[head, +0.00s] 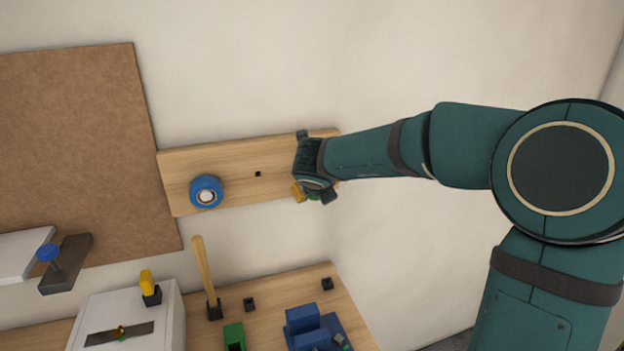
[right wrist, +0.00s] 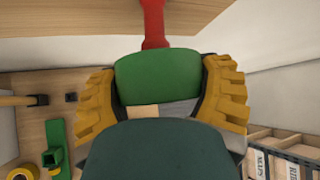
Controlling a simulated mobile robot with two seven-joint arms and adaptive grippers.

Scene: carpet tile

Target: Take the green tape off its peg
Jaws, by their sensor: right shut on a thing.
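The green tape (right wrist: 157,76) shows in the right wrist view between the yellow fingers of my right gripper (right wrist: 160,95), which is shut on it. A red piece (right wrist: 153,22) runs from the wooden board (right wrist: 80,22) toward the tape's far side; where they meet is hidden, so I cannot tell whether the tape is still around a peg. In the head view my right gripper (head: 308,186) is at the right end of the wall board (head: 230,160) and hides the green tape. My left gripper is in neither view.
A blue tape (head: 206,191) hangs at the board's left, with a small dark fitting (head: 257,174) beside it. Below, a bench (head: 270,295) holds a wooden-handled tool (head: 205,275), a green block (head: 234,338), a blue device (head: 312,328) and a white box (head: 130,312).

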